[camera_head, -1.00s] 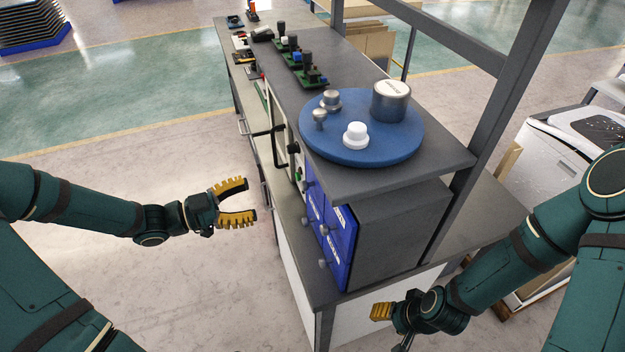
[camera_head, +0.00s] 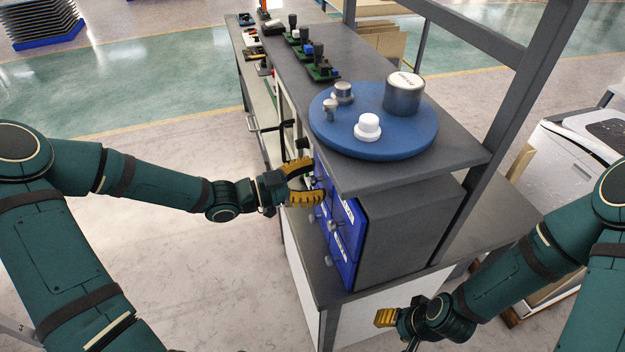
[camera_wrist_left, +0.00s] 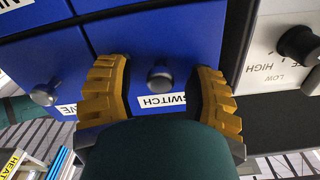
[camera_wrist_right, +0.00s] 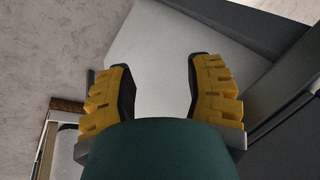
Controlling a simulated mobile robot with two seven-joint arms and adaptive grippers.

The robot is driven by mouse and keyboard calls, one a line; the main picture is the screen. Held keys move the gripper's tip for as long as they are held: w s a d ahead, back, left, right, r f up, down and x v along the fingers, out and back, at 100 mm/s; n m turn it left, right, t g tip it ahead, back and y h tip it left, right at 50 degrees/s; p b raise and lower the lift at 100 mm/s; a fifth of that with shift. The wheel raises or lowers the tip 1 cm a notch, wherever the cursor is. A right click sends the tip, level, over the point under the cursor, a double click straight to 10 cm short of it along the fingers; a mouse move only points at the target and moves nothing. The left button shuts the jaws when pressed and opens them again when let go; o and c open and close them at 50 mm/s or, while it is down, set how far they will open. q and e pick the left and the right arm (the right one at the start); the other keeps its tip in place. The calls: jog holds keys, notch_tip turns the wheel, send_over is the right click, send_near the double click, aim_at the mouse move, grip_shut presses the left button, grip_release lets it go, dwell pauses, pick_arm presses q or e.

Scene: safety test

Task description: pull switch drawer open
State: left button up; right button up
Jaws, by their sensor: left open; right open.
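The blue drawer unit (camera_head: 347,262) stands on the lower bench shelf, its front facing left. In the left wrist view the switch drawer (camera_wrist_left: 140,40) shows a white SWITCH label (camera_wrist_left: 158,101) and a round grey knob (camera_wrist_left: 160,76). My left gripper (camera_head: 308,184) is at the drawer front. Its yellow fingers are open, one on each side of the switch knob in the left wrist view (camera_wrist_left: 161,92); I cannot tell whether they touch it. The drawer looks shut. My right gripper (camera_wrist_right: 160,95) is open and empty, low at the right near the bench end.
A blue round platform (camera_head: 372,140) with metal weights and a white knob sits on the top shelf above the drawers. A neighbouring drawer knob (camera_wrist_left: 45,93) is close to the left finger. A control panel (camera_wrist_left: 285,50) lies on the other side. Open floor is left of the bench.

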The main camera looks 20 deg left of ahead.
pick_arm(q)
jog(key=shift+o, duration=0.2)
grip_shut()
jog(key=shift+s+a+r, duration=0.1)
jog(key=shift+s+a, duration=0.1)
jog(key=shift+a, duration=0.15)
jog(key=p+v, duration=0.4)
jog(key=v, duration=0.9)
jog(key=shift+p, duration=0.4)
pick_arm(e)
jog(key=r, duration=0.1)
jog(key=w+r, duration=0.1)
jog(key=r, duration=0.2)
jog(key=shift+w+d+r, duration=0.15)
jog(key=shift+w+r, duration=0.15)
jog(key=shift+r, duration=0.1)
pick_arm(q)
jog(key=shift+d, duration=0.1)
jog(key=shift+c, duration=0.2)
grip_release()
